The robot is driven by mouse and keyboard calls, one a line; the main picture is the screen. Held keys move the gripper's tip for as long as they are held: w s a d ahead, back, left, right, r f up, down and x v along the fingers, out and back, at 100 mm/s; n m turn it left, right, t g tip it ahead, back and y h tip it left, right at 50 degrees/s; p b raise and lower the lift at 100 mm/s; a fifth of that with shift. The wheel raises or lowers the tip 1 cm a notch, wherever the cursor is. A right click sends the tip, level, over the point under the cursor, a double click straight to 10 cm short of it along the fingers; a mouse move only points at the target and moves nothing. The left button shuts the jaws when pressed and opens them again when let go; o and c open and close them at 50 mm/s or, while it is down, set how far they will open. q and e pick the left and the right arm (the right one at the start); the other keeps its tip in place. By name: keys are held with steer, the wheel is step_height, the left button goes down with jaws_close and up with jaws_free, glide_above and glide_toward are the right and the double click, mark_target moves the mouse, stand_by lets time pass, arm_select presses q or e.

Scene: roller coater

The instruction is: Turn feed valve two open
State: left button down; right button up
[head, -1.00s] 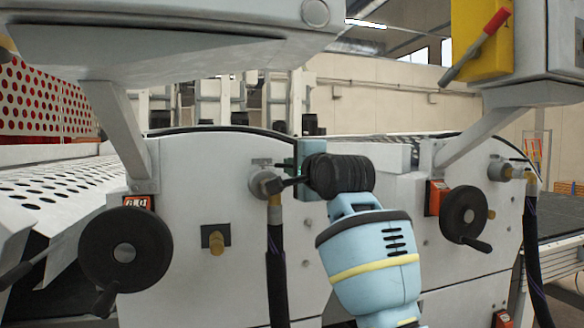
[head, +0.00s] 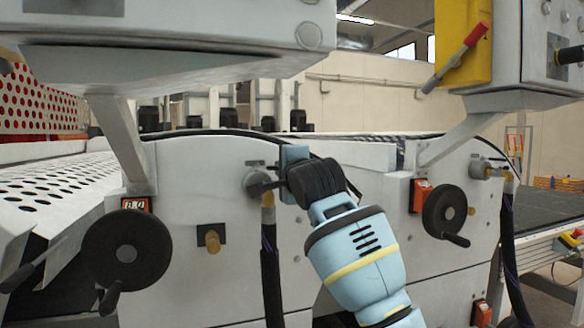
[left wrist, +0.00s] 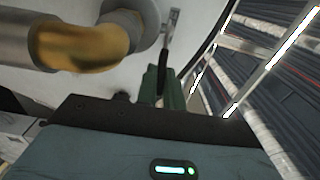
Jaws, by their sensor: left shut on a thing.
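A round grey valve (head: 257,183) is on the near white machine panel, with a brass elbow (head: 267,200) and dark hose below it. My left gripper (head: 279,184) is at the right side of this valve, shut on its dark lever. In the left wrist view, the black lever (left wrist: 164,66) runs down from a small plate to the green finger parts, beside the brass elbow (left wrist: 85,45). The fingertips are partly hidden in both views. A similar valve (head: 479,169) with its own hose is farther right. I see no readable valve number. My right gripper is not in view.
Black handwheels (head: 127,252) and (head: 443,212) stick out from the panels on either side. A dark hose (head: 270,265) hangs just left of my arm. Grey boxes overhang above, and a yellow box with a red-handled lever (head: 465,50) is at upper right.

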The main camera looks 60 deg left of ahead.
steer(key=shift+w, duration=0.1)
arm_select(q)
steer(key=c, duration=1.6)
jaws_free()
steer(key=shift+o, duration=0.4)
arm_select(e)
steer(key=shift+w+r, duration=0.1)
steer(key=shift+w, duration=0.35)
arm_select(q)
steer(key=b+v, duration=0.1)
steer(key=v, duration=0.6)
steer(key=shift+d+b, duration=0.35)
steer(key=shift+d, duration=0.05)
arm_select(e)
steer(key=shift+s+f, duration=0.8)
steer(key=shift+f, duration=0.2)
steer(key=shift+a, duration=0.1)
